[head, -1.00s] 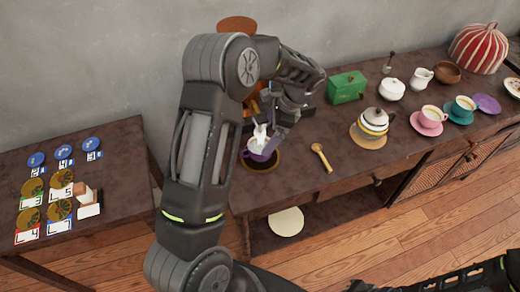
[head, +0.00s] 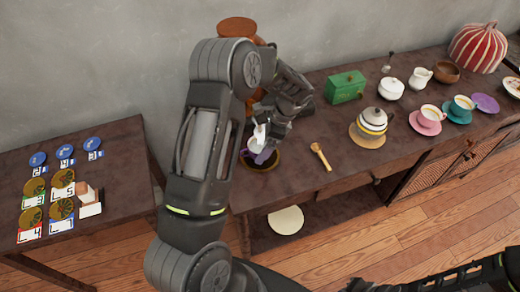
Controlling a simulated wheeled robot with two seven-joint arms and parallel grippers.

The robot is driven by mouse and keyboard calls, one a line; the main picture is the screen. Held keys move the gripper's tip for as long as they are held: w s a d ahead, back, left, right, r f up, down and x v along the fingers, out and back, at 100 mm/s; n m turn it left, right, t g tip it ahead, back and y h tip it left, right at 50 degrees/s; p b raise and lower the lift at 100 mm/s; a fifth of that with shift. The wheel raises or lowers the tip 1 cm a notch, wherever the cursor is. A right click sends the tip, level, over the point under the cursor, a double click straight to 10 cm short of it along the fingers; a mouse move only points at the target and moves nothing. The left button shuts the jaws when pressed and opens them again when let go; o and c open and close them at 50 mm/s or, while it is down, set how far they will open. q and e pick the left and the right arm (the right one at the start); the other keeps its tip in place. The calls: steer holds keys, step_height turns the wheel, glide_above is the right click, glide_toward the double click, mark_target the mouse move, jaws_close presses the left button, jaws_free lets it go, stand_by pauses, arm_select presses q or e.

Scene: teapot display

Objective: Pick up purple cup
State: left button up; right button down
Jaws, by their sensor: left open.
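The purple cup (head: 264,157) is on the dark sideboard, left of the wooden spoon, on or just over a dark round saucer (head: 270,166). My left gripper (head: 260,140) reaches down from above, its pale fingers at the cup. The jaws are open, and fingers and wrist hide much of the cup. I cannot tell whether a finger touches it. Part of my right arm shows at the bottom right edge, but its gripper is not visible.
Further right are a pink cup (head: 430,113) and a teal cup (head: 463,106). A brown object (head: 237,27) is behind my arm. A lower table (head: 120,185) holds tins and cards.

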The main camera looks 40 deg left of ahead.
stand_by(0.3)
arm_select(q)
steer(key=c, duration=1.9)
steer(key=shift+o, duration=0.2)
steer(key=shift+w+d+r, duration=0.15)
steer(key=shift+r, duration=0.05)
steer(key=shift+w+d+r+b, duration=0.4)
steer(key=shift+d+r+b, duration=0.05)
steer(key=shift+d+r, duration=0.15)
steer(key=w+d+r+b, duration=0.1)
steer(key=w+d+r, duration=0.5)
steer(key=d, duration=0.4)
steer(key=shift+w+r+b, duration=0.2)
steer(key=shift+w+b, duration=0.1)
steer(key=shift+b, duration=0.1)
steer(key=shift+d, duration=0.15)
